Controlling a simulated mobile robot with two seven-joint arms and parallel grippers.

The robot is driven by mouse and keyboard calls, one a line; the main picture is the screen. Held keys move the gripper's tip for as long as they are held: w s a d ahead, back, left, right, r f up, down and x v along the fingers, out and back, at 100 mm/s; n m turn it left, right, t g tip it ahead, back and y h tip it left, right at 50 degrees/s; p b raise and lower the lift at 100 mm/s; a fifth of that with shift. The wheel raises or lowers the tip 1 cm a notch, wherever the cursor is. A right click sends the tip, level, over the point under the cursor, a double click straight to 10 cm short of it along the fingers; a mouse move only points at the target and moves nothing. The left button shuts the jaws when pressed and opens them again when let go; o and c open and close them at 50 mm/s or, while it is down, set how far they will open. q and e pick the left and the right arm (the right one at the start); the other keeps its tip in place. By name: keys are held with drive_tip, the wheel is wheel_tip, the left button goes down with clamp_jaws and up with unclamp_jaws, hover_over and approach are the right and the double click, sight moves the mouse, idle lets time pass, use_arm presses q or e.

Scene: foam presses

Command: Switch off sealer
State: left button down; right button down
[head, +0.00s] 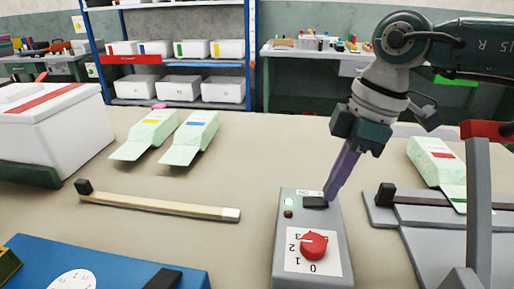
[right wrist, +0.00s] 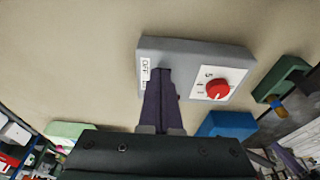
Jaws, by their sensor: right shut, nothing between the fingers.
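A grey control box (head: 283,262) stands on the table in front of me. It has a red dial (head: 313,246), a black rocker switch (head: 315,203), a green lamp (head: 289,202) that looks lit and a dark red lamp (head: 288,214). My right gripper (head: 329,196) is shut and empty, its purple fingers pointing down at the switch end of the box. In the right wrist view its fingertips (right wrist: 160,76) cover the switch, beside a white OFF label (right wrist: 145,69); whether they touch cannot be told. My left gripper is out of view.
A tan bar (head: 160,207) lies left of the box. Pale green packets (head: 148,134) lie farther back, another (head: 437,165) at the right. A grey press with a dark bar (head: 440,201) stands at the right, a white crate (head: 55,125) at the left. Bare table surrounds the box.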

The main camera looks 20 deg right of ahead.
drive_tip(key=shift+f, duration=0.1)
drive_tip(key=shift+s+d+f+y, duration=0.1)
drive_tip(key=shift+d+f+y, duration=0.05)
drive_tip(key=shift+f+y, duration=0.2)
drive_tip(key=shift+r, duration=0.2)
drive_tip(key=shift+w+a+r+p, duration=0.25)
drive_tip(key=shift+w+a+p, duration=0.15)
drive_tip(key=shift+a, duration=0.25)
